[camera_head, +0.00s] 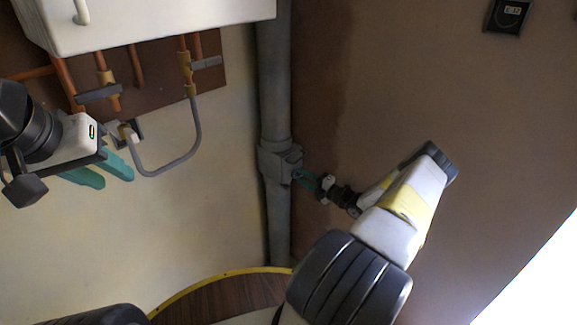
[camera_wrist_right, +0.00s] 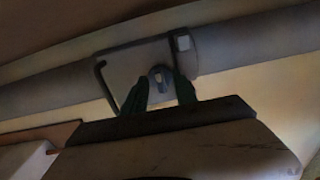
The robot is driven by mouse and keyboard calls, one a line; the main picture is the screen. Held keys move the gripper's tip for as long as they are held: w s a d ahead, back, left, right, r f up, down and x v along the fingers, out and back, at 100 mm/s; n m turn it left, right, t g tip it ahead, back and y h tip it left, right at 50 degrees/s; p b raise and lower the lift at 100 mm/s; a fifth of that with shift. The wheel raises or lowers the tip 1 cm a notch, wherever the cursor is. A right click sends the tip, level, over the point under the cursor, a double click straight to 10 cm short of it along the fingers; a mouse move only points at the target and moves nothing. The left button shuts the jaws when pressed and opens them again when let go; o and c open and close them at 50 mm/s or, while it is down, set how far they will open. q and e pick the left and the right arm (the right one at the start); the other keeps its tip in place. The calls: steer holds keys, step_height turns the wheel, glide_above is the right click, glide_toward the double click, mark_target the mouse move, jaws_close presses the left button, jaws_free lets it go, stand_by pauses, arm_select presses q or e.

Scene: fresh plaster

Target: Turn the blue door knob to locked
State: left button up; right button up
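A small blue-grey knob (camera_wrist_right: 158,79) sits on a grey box (camera_wrist_right: 128,67) on the pipe in the right wrist view. I cannot read any locked mark on it. The box also shows on the vertical pipe in the head view (camera_head: 277,160). My right gripper (camera_head: 304,180) reaches the right side of this box. In the right wrist view its green fingers (camera_wrist_right: 161,88) stand on either side of the knob. Whether they press on it, I cannot tell. My left gripper (camera_head: 102,174) is open and empty, below the copper pipes at the left.
A white cabinet (camera_head: 150,22) hangs at the upper left, with copper pipes and valves (camera_head: 103,80) below it. A bent grey hose (camera_head: 170,168) loops near my left gripper. A yellow-edged round brown surface (camera_head: 225,293) is at the bottom. A dark device (camera_head: 507,16) is on the right wall.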

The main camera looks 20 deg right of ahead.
steer(key=v, duration=0.7)
steer(key=shift+s+d, duration=0.2)
steer(key=shift+s, duration=0.1)
